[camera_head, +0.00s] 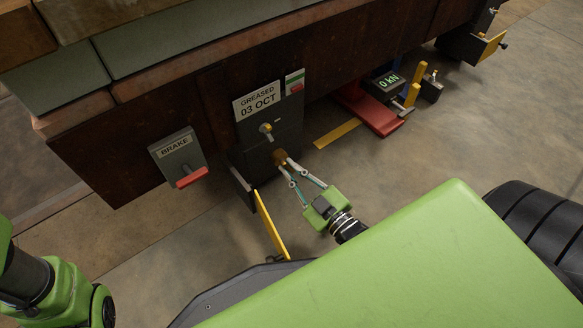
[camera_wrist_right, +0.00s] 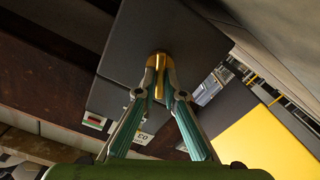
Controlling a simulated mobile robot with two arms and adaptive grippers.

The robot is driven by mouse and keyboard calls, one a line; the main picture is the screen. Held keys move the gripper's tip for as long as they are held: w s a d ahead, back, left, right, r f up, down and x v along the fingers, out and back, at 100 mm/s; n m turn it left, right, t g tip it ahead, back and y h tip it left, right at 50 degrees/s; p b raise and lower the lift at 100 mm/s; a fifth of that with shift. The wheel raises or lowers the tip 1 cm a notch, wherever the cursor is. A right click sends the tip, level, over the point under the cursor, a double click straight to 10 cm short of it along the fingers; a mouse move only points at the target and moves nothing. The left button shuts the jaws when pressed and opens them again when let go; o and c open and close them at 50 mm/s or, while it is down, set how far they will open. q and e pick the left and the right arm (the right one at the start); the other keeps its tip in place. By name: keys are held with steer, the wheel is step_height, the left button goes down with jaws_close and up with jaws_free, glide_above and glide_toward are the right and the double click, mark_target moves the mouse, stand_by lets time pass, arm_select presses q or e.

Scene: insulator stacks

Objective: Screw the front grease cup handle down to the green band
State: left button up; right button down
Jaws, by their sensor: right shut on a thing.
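The brass grease cup handle (camera_head: 279,155) sticks out low on the dark box under the rust-brown beam. In the right wrist view the brass piece (camera_wrist_right: 158,87) is a short gold bar with a rounded top, seen between the fingertips. My right gripper (camera_head: 287,163) is shut on it, with the fingertips (camera_wrist_right: 160,66) on either side. A green band on the cup cannot be made out; the fingers may hide it. My left arm (camera_head: 60,290) shows at the lower left, but its gripper is out of view.
Above the handle are a yellow-and-grey knob (camera_head: 266,130) and a "GREASED 03 OCT" plate (camera_head: 257,101). A brake box (camera_head: 177,157) with a red lever is to the left. A yellow bar (camera_head: 270,225) stands close below. A red jack (camera_head: 372,112) is at right.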

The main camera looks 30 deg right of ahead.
steer(key=m+p, duration=0.3)
steer(key=p, duration=0.1)
steer(key=m+p, duration=0.2)
steer(key=shift+r+m, duration=0.25)
steer(key=shift+m, duration=0.05)
steer(key=m+p, duration=0.1)
steer(key=m, duration=0.1)
steer(key=shift+w+d+m+p, duration=0.1)
steer(key=shift+m+p, duration=0.2)
steer(key=m+p, duration=0.1)
steer(key=m, duration=0.2)
steer(key=shift+f+m, duration=0.15)
steer(key=shift+m, duration=0.25)
steer(key=m, duration=0.3)
steer(key=m+p, duration=0.1)
steer(key=m, duration=0.3)
steer(key=shift+d+f, duration=0.15)
steer(key=m, duration=0.4)
steer(key=shift+f+m, duration=0.1)
steer(key=shift+m, duration=0.2)
steer(key=m, duration=0.2)
steer(key=shift+m, duration=0.4)
steer(key=shift+m+b, duration=0.35)
steer(key=shift+m, duration=0.15)
